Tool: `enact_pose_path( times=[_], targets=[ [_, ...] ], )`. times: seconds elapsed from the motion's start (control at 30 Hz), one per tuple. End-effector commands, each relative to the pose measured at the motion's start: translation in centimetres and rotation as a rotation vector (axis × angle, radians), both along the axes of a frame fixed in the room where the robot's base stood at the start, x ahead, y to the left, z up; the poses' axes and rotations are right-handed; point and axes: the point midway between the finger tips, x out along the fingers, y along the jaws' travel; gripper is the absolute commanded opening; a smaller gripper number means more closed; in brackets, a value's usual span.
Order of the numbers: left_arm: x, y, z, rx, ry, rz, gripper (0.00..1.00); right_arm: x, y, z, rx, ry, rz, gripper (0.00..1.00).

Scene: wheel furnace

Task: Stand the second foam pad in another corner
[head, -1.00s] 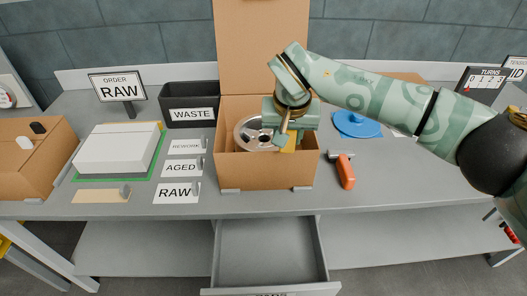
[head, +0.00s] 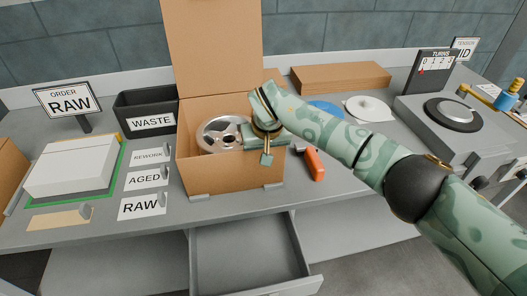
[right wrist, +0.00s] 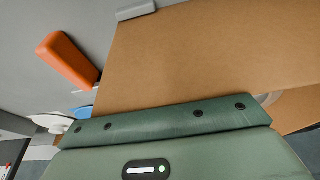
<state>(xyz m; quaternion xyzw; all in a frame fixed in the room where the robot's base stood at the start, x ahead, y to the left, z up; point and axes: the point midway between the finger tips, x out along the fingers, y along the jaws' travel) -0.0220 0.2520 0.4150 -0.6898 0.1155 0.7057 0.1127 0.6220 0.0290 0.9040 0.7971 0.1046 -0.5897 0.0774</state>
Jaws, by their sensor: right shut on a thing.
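My right gripper (head: 264,148) is at the right inner side of the open cardboard carton (head: 222,179), its fingers mostly hidden by its own body. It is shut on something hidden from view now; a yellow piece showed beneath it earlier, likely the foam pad. A silver spoked wheel (head: 222,134) lies inside the carton, left of the gripper. In the right wrist view the gripper body covers the bottom, over the carton's cardboard (right wrist: 215,55); no fingertips or pad show. The carton's other corners are partly hidden. My left gripper is out of view.
An orange-handled tool (head: 314,164) lies right of the carton. A black waste bin (head: 150,123) stands left of it. An open drawer (head: 250,250) juts out below.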

Motion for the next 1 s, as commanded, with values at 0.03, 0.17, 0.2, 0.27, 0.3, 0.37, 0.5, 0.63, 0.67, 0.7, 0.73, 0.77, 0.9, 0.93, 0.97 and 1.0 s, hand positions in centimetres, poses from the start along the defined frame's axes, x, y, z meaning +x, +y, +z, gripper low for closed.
enact_pose_path(
  times=[0.03,0.17,0.2,0.27,0.3,0.37,0.5,0.63,0.67,0.7,0.73,0.77,0.9,0.93,0.97,1.0],
  targets=[
    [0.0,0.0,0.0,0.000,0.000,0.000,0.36,0.0,0.0,0.1,0.000,-0.002,0.001,0.11],
    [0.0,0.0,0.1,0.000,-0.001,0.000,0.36,0.0,0.0,0.2,0.000,-0.003,0.001,0.11],
    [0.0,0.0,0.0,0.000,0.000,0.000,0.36,0.0,0.0,0.2,0.000,-0.003,0.001,0.11],
    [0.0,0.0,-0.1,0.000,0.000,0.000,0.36,0.0,0.0,0.0,0.000,-0.003,0.001,0.11],
    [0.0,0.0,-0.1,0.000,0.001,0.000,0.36,0.1,0.0,-0.2,-0.001,-0.002,0.001,0.11],
    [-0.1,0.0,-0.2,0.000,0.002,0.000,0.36,0.0,0.0,-0.3,-0.001,-0.002,0.002,0.11],
    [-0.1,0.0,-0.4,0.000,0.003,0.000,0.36,0.1,0.0,-0.8,-0.001,-0.002,0.002,0.11],
    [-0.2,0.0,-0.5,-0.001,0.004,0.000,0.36,0.0,0.0,-1.2,-0.001,0.000,0.000,0.11],
    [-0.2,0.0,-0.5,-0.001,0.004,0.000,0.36,0.0,0.0,-1.2,-0.001,0.001,0.000,0.11],
    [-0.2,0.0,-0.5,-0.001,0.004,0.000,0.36,-0.1,0.0,-1.3,-0.003,0.002,-0.001,0.35],
    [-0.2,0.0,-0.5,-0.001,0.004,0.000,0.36,-0.1,0.0,-1.3,-0.003,0.003,-0.001,0.41],
    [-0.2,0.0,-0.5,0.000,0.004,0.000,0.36,-0.1,-0.1,-1.4,-0.003,0.003,-0.001,0.41],
    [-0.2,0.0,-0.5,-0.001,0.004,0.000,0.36,-0.2,-0.1,-1.5,-0.005,0.006,-0.001,0.41],
    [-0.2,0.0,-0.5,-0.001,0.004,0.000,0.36,-0.2,-0.1,-1.5,-0.005,0.007,-0.001,0.41],
    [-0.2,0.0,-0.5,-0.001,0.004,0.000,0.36,-0.2,-0.1,-1.6,-0.005,0.007,-0.001,0.41],
    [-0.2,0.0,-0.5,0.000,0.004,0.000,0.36,-0.2,-0.1,-1.5,-0.005,0.007,-0.001,0.41]
  ],
)
